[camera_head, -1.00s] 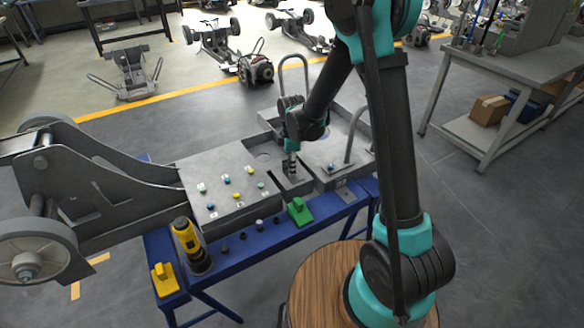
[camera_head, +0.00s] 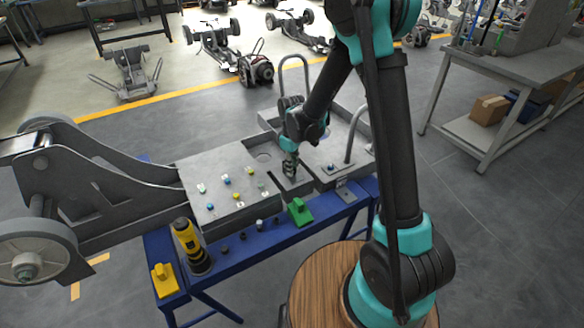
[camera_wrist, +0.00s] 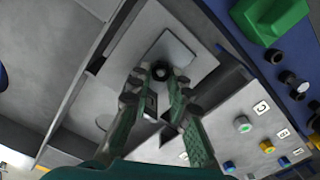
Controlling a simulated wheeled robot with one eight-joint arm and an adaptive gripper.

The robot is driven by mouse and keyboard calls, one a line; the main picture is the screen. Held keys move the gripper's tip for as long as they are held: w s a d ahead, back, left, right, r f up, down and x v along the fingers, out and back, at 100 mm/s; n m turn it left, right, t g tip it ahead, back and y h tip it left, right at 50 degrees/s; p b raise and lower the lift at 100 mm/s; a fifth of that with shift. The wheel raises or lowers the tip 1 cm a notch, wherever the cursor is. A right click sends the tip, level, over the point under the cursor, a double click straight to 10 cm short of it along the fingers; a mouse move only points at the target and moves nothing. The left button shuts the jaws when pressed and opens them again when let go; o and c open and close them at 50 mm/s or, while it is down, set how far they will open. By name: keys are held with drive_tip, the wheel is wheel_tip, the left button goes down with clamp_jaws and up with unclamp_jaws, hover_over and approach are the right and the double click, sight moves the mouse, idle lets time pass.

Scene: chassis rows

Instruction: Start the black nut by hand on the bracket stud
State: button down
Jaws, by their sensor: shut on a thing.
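The black nut (camera_wrist: 160,72) shows in the wrist view as a dark ring between the tips of my gripper (camera_wrist: 159,78). My gripper is shut on it. Just beyond the nut is a light grey, roughly square plate (camera_wrist: 181,48), which looks like the bracket. The stud is not visible, being hidden by the nut and fingertips, and I cannot tell whether the nut touches it. In the head view my gripper (camera_head: 290,172) points down into the recess between two grey blocks; the nut is too small to make out there.
A grey block (camera_head: 190,180) with several coloured studs stands left of my gripper. A green block (camera_head: 300,211), several dark nuts and a yellow-black power tool (camera_head: 190,246) line the blue bench edge (camera_head: 262,235). A curved grey tube (camera_head: 354,135) rises on the right.

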drive_tip(key=c, duration=1.3)
unclamp_jaws()
wheel_tip(320, 180, up, 12)
drive_tip(key=shift+r, duration=0.1)
drive_tip(key=shift+d, duration=0.1)
drive_tip(key=s+d+f+m+t, duration=0.1)
drive_tip(key=s+d+m, duration=0.3)
drive_tip(key=s+d, duration=0.2)
drive_tip(key=s+d+f+m+t, duration=0.1)
drive_tip(key=s+d+m, duration=0.3)
drive_tip(key=s+d, duration=0.3)
drive_tip(key=s+d+f+m+t, duration=0.1)
drive_tip(key=s+d+m, duration=0.3)
drive_tip(key=d, duration=0.7)
drive_tip(key=shift+s+f+t, duration=0.15)
drive_tip(key=shift+s+t, duration=0.45)
drive_tip(key=shift+s, duration=0.65)
